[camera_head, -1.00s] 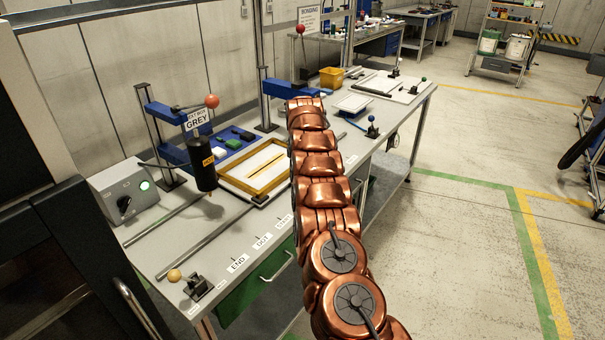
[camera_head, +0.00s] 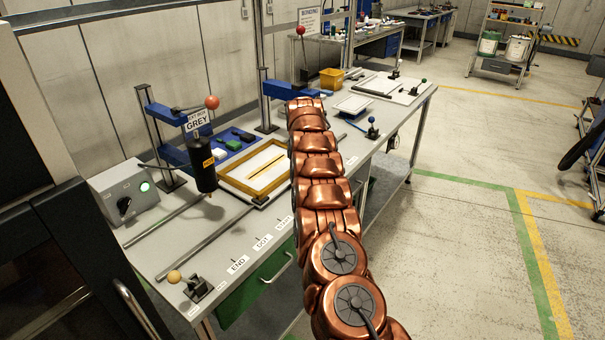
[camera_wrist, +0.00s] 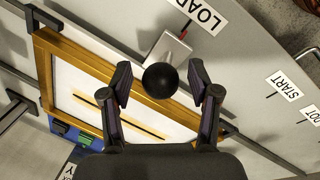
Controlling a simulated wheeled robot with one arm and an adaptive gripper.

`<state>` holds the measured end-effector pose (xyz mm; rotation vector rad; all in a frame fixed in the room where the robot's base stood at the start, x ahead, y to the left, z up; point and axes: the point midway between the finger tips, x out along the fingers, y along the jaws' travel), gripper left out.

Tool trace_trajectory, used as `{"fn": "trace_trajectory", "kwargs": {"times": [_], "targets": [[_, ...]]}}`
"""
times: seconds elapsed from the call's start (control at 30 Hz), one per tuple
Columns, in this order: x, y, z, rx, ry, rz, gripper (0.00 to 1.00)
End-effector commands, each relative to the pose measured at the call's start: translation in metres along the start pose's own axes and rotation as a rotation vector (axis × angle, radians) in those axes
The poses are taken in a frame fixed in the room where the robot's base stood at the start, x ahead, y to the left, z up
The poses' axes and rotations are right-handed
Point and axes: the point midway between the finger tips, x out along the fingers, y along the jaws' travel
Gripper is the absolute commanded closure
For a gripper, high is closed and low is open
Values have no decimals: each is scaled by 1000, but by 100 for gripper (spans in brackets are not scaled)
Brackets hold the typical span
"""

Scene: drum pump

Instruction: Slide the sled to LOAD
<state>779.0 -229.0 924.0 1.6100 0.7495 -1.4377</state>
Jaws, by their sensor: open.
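The bracket's outer end is close to a red tick beside the LOAD label (camera_wrist: 205,14). My gripper (camera_wrist: 161,84) is open, with one finger on each side of the knob and visible gaps. My arm hides the knob and gripper in the head view.
START (camera_wrist: 283,84) and DOT labels lie along the bench edge, with END (camera_head: 238,264) nearer. A black GREY cartridge (camera_head: 202,165) hangs over the near rails. A yellow-knobbed lever (camera_head: 175,276) and a grey control box (camera_head: 125,190) stand at the near end.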

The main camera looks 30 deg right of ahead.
Motion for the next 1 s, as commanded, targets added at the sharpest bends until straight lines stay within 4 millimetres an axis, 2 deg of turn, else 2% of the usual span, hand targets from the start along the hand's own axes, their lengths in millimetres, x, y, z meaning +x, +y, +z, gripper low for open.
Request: {"fn": "trace_trajectory", "kwargs": {"times": [0.17, 0.57, 0.8, 1.0], "targets": [[-19, 1, 0, 1, 2, 4, 39], [-94, 1, 1, 2, 0, 4, 39], [-114, 1, 0, 0, 0, 2, 39], [-119, 0, 0, 0, 0, 1, 39]]}}
